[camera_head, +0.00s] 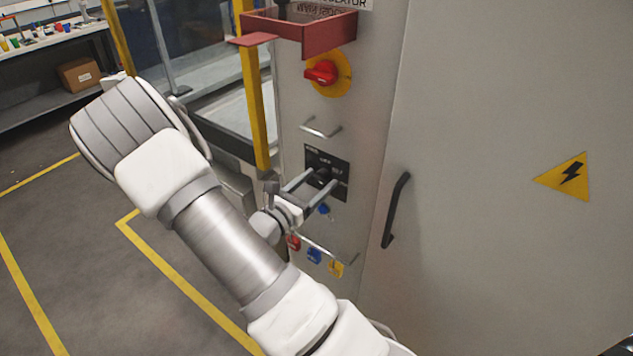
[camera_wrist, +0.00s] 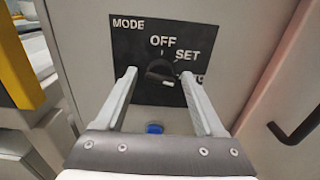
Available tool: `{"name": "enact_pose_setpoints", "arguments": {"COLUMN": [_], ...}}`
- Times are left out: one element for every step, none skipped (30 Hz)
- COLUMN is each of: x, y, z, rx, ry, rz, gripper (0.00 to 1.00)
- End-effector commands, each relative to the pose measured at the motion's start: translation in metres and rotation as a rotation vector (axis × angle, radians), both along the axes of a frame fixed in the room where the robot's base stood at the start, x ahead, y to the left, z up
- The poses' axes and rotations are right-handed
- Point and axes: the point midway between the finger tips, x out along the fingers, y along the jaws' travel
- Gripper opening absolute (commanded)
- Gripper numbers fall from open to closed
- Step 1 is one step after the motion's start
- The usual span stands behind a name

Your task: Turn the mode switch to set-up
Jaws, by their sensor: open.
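The mode switch (camera_wrist: 160,72) is a dark knob on a black plate (camera_wrist: 128,48) marked MODE, OFF and SET, with a third label partly hidden by a finger. In the wrist view the knob lies between the far ends of my gripper's (camera_wrist: 163,78) two open fingers, one on each side, with gaps showing. I cannot tell which label the knob points at. In the head view my gripper (camera_head: 315,185) reaches to the plate (camera_head: 341,165) on the grey panel, and the knob (camera_head: 321,176) shows only partly between the fingers.
Above are a red rotary switch (camera_head: 321,73) on a yellow disc and a red bracket (camera_head: 329,34). A handle (camera_head: 321,131) sits above the plate. Coloured tags (camera_head: 314,255) hang below. A black door handle (camera_head: 395,210) is to the right. A yellow post (camera_head: 253,100) stands left.

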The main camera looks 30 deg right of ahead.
Motion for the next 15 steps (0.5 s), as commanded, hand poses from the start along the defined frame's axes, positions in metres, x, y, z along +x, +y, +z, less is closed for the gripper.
{"name": "enact_pose_setpoints", "arguments": {"x": [0.0, 0.0, 0.0, -0.0001, -0.0001, -0.0002, -0.0002, -0.0002, -0.0002, -0.0002, -0.0002, -0.0002, -0.0002, -0.0003, -0.0003], "y": [0.0, 0.0001, 0.0001, 0.0001, 0.0002, 0.0002, 0.0002, 0.0003, 0.0003, 0.0003, 0.0003, 0.0003, 0.0003, 0.0003, 0.0003], "z": [0.0, 0.0, 0.0, 0.0, 0.0, 0.0, 0.0001, 0.0001, 0.0001, 0.0001, 0.0001, 0.0001, 0.0001, 0.0001, 0.0001], "rx": [0.0, 0.0, 0.0, 0.0, 0.0, 0.0, 0.0, 0.0, 0.0, 0.0, 0.0, -0.001, -0.001, -0.001, -0.001], "ry": [0.0, 0.0, 0.0, 0.0, 0.0, 0.0, 0.0, 0.0, 0.0, 0.0, 0.0, 0.0, 0.0, 0.0, 0.0], "rz": [0.0, 0.0, 0.0, 0.0, 0.0, 0.0, -0.001, -0.001, -0.001, -0.001, -0.001, -0.001, -0.001, -0.001, -0.001], "gripper": [0.71, 0.71, 0.71, 0.67, 0.62, 0.55, 0.49, 0.44, 0.37, 0.31, 0.26, 0.19, 0.13, 0.08, 0.01]}}
